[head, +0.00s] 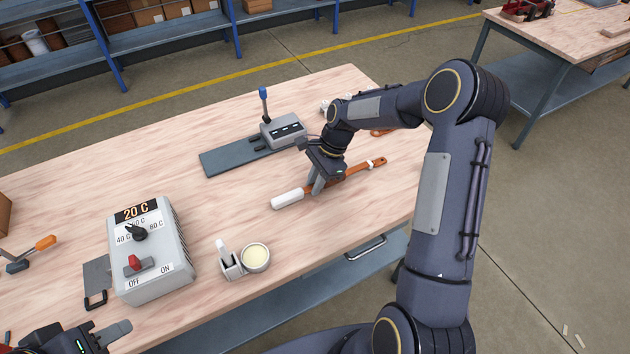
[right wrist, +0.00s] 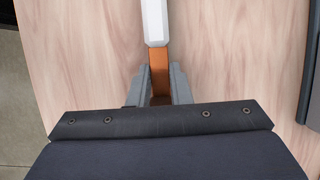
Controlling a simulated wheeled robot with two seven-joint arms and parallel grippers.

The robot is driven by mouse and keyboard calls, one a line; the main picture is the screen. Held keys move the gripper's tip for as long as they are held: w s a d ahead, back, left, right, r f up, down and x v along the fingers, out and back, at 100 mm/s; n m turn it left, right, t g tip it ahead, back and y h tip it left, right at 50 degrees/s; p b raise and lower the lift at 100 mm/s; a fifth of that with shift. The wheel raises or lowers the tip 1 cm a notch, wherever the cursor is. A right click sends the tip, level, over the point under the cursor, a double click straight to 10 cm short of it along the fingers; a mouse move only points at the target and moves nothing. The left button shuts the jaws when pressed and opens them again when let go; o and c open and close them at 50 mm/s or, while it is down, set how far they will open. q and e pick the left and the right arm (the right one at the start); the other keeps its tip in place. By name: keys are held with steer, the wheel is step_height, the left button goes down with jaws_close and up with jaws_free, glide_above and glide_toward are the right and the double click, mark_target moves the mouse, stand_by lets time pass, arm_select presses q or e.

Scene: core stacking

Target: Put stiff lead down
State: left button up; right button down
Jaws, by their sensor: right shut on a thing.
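A long stick with an orange-brown shaft (head: 350,174) and a white end (head: 288,198) is the only lead-like thing I can make out. My right gripper (head: 318,187) is shut on its brown part, near the white end. In the right wrist view the brown shaft (right wrist: 159,75) sits between the two fingers (right wrist: 160,88), and the white end (right wrist: 155,22) points away. The stick lies low over the wooden table (head: 225,215); I cannot tell whether it touches. My left gripper (head: 105,338) is at the bottom left, partly cut off, its fingers unclear.
A grey control box (head: 150,255) reading 20 C stands at the left. A grey device (head: 284,131) with a blue-tipped lever stands on a dark plate (head: 222,160) behind. A round cream-topped pot (head: 255,257) is near the front edge. The table between them is clear.

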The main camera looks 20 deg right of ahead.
steer(key=shift+f, duration=0.15)
steer(key=c, duration=1.3)
jaws_free()
steer(key=shift+r, duration=0.2)
steer(key=s+d+r+n+t+b, duration=0.1)
steer(key=s+d+r+n, duration=0.1)
steer(key=r, duration=0.6)
steer(key=s+d+r+n+b, duration=0.1)
steer(key=s+d+r, duration=0.15)
steer(key=r, duration=0.55)
steer(key=s+a+n+t, duration=0.1)
steer(key=s+a+n, duration=0.1)
steer(key=s+n, duration=0.2)
steer(key=s+a+n+t, duration=0.2)
steer(key=s+a+n, duration=0.1)
steer(key=s, duration=0.8)
steer(key=s+a+n+t, duration=0.2)
steer(key=s+a+n, duration=0.1)
steer(key=s+n, duration=0.2)
steer(key=shift+s+r+n+h, duration=0.1)
steer(key=shift+s+n+h, duration=0.25)
steer(key=shift+s, duration=1.05)
